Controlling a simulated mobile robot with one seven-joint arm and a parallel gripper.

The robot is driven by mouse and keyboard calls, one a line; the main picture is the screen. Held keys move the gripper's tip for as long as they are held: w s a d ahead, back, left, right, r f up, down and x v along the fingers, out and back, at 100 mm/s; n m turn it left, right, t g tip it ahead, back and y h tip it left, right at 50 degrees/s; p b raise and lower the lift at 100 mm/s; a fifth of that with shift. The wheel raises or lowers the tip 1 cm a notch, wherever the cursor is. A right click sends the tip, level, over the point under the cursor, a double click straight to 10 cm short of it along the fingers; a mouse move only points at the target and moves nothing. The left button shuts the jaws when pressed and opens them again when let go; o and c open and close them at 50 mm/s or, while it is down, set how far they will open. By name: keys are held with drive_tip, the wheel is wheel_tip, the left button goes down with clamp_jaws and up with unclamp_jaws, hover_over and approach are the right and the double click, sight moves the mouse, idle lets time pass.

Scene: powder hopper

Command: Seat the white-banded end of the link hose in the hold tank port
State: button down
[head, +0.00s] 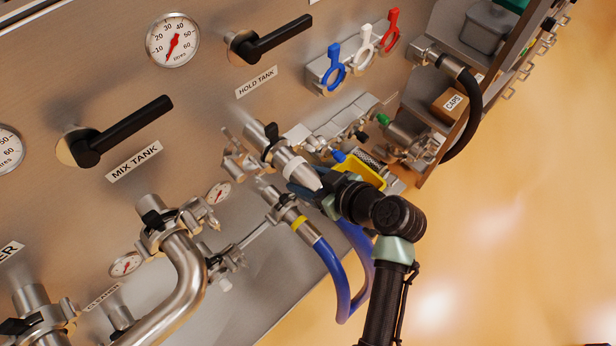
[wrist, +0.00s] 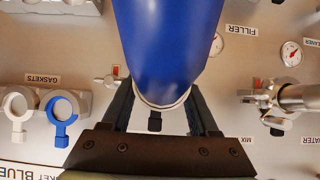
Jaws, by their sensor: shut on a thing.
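The link hose (head: 333,268) is blue and hangs in a loop below the panel. The white-banded end (head: 306,177) points up-left, in line with the hold tank port (head: 268,136) below the HOLD TANK label. Whether it is fully seated or only close to the port cannot be told. In the wrist view the blue hose (wrist: 167,45) fills the space between the fingers of my gripper (wrist: 160,95) and hides the port.
A bent steel pipe (head: 186,272) stands out at the lower left. A yellow tray (head: 365,168) and small valves lie close behind my gripper. A rack of coloured rings (head: 337,68) and a side shelf with a black hose (head: 474,110) are to the upper right. Open floor lies at right.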

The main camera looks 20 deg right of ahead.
drive_tip(key=shift+r, duration=0.15)
drive_tip(key=shift+c, duration=0.7)
unclamp_jaws()
drive_tip(key=shift+o, duration=0.3)
drive_tip(key=shift+s+f, duration=0.15)
drive_tip(key=shift+f, duration=0.35)
drive_tip(key=b+v, duration=0.2)
drive_tip(key=v, duration=1.1)
drive_tip(key=shift+r, duration=0.35)
